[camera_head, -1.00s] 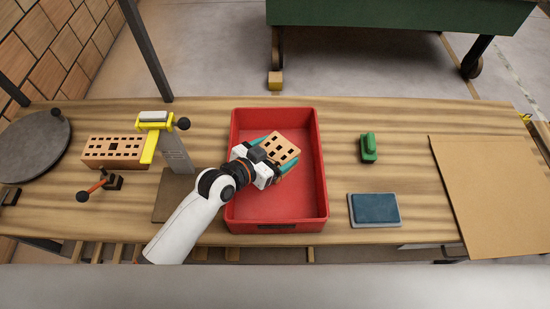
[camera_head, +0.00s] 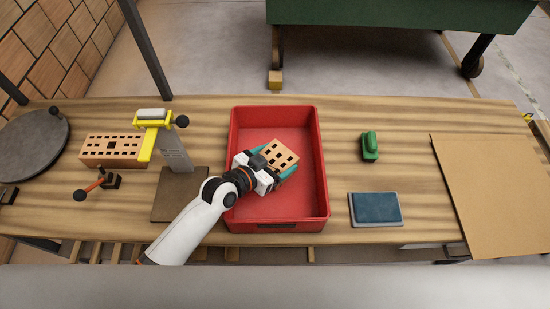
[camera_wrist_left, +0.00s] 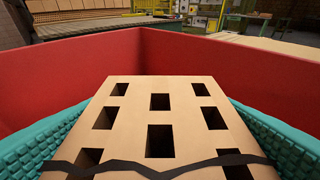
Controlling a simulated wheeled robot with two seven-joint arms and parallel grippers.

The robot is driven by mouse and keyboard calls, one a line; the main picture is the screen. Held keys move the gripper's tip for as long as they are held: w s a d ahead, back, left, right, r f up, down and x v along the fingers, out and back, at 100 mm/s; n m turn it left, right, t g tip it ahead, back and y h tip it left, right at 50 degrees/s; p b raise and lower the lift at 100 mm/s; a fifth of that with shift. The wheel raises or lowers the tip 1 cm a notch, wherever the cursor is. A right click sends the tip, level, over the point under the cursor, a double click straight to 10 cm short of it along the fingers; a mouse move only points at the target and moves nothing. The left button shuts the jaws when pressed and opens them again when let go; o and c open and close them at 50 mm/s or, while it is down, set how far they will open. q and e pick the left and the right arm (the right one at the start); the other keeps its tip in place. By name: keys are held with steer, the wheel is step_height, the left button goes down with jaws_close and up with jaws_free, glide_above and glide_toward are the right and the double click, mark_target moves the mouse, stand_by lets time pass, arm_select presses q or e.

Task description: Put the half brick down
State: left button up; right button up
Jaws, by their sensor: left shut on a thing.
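The half brick (camera_head: 280,154) is a tan block with square holes. It is inside the red crate (camera_head: 240,205), right of its middle. My left gripper (camera_head: 275,163) reaches in from the lower left and is shut on it. In the left wrist view the half brick (camera_wrist_left: 163,112) fills the middle, between teal ribbed finger pads, with a dark jagged edge across its near end. The red crate walls (camera_wrist_left: 70,72) rise around it. I cannot tell whether the brick's underside touches the crate floor. My right gripper is not in view.
A longer holed brick (camera_head: 113,150) lies left, beside a yellow-clamped stand (camera_head: 172,155). A lever with a black knob (camera_head: 98,186) is near it. Right of the crate are a green tool (camera_head: 369,147), a blue pad (camera_head: 375,209) and a tan board (camera_head: 495,190).

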arm_select(q)
steer(key=o, duration=1.3)
steer(key=shift+f, duration=0.1)
steer(key=shift+r+p, duration=0.35)
steer(key=shift+r, duration=0.15)
steer(key=shift+s+a+r, duration=0.15)
steer(key=shift+a+r, duration=0.05)
steer(key=shift+r, duration=0.1)
steer(key=shift+b+v, duration=0.3)
steer(key=shift+v, duration=5.45)
